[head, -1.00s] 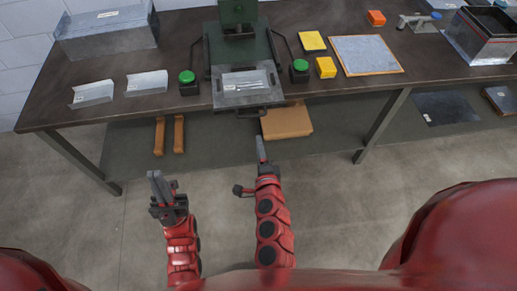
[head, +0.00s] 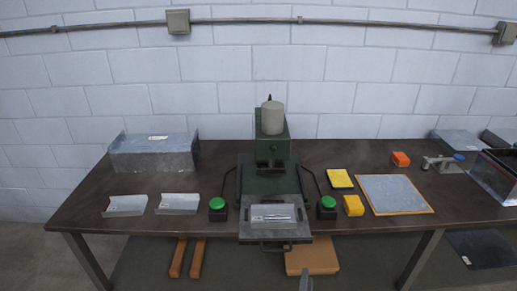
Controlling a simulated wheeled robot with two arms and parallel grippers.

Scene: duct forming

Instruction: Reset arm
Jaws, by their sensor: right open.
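Only a grey fingertip of my right gripper (head: 306,281) shows, at the bottom edge of the head view. It is in front of the bench and below the press tray, touching nothing that I can see. No object shows at this fingertip; the rest of the gripper and arm is cut off by the frame. My left gripper and arm are out of view.
A dark bench (head: 340,155) stands against a white block wall. On it are a green press (head: 270,185) with a front tray (head: 275,232), two green buttons, bent sheet pieces (head: 177,203), a metal duct (head: 155,152), yellow blocks (head: 353,205) and a flat sheet (head: 393,193).

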